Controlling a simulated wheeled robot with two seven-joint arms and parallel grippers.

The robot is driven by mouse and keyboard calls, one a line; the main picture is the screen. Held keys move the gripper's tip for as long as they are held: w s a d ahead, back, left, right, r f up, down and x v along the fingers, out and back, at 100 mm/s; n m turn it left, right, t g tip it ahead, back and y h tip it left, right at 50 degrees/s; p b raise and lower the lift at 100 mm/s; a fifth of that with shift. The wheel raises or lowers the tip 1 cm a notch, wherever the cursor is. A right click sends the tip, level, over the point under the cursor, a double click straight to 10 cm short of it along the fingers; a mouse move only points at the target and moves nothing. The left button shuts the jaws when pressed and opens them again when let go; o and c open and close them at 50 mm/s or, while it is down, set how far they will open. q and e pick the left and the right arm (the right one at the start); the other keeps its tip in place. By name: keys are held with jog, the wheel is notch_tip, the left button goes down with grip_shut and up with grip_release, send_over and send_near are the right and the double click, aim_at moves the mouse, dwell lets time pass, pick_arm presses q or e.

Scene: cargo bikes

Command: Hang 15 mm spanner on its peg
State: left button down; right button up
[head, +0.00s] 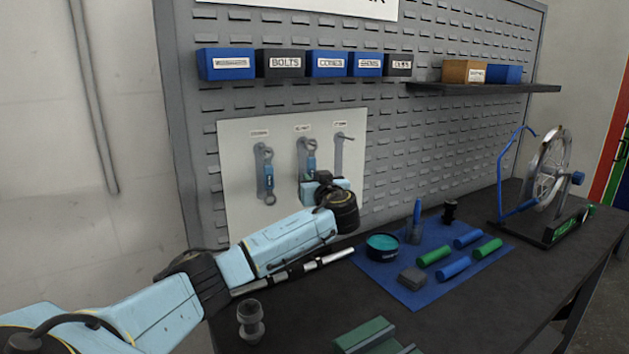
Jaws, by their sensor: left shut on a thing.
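A pale tool board (236,140) has three labelled places with grey tool outlines; the labels are too small to read surely. A blue-and-steel spanner (266,178) hangs at the left place. A second blue-and-steel spanner (310,160) is upright at the middle place, its ring end near the peg. My left gripper (314,180) is at its lower part, shut on it. The gripper hides the lower end, and I cannot tell whether the ring is around the peg. The right peg (344,137) is bare above an empty outline. My right gripper is out of view.
Blue and dark bins (226,65) line the slotted panel above. A shelf (485,88) juts out at right. On the bench, a blue mat (408,288) holds a round tin (382,246), grips and small parts. A wheel stand (550,190) stands at far right.

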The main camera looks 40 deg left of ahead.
pick_arm(q)
jog(key=c, duration=1.2)
grip_release()
jog(key=shift+o, duration=0.2)
jog(key=v, duration=1.3)
jog(key=shift+d, duration=0.15)
jog(key=shift+s, duration=0.1)
